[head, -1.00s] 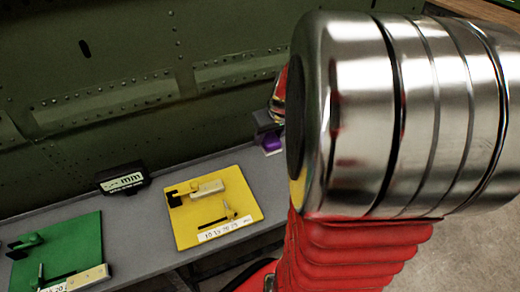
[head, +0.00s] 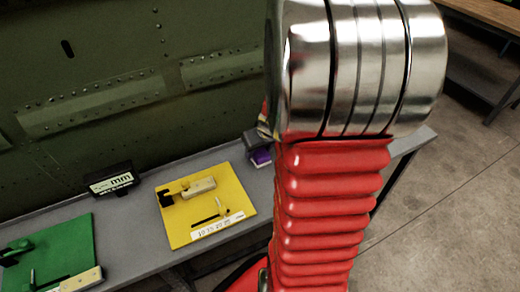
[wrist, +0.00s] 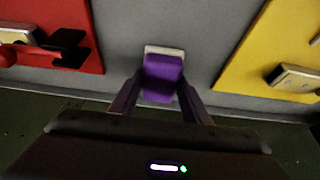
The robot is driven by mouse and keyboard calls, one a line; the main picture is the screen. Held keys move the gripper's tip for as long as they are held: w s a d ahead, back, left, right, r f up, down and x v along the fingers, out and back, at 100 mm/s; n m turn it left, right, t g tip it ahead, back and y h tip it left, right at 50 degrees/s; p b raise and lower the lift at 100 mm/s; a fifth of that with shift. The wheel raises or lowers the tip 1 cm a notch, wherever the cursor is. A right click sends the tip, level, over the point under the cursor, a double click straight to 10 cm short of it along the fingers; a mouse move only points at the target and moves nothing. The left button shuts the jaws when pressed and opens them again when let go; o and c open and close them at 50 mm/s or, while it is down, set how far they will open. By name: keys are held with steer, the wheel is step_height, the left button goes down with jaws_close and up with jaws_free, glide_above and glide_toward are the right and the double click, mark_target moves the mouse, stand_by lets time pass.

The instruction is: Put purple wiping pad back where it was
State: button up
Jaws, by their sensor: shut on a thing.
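The purple wiping pad (wrist: 162,76) is between the two fingers of my gripper (wrist: 160,98) in the wrist view, with a pale strip along its far edge. My gripper is shut on it. In the head view the pad (head: 261,157) shows just left of my red arm, at the grey bench (head: 150,240) to the right of the yellow board. My arm hides part of the gripper there. I cannot tell whether the pad touches the bench or hangs slightly above it.
A yellow board (head: 183,228) with a tool lies left of the pad, and a green board (head: 72,240) farther left. A red board (wrist: 85,40) lies on the pad's other side. A black "mm" display (head: 112,182) stands by the riveted green panel (head: 100,60). Bare grey bench surrounds the pad.

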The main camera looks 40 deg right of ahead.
steer(key=shift+f, duration=0.2)
steer(key=o, duration=1)
steer(key=shift+r, duration=0.1)
steer(key=v, duration=1.2)
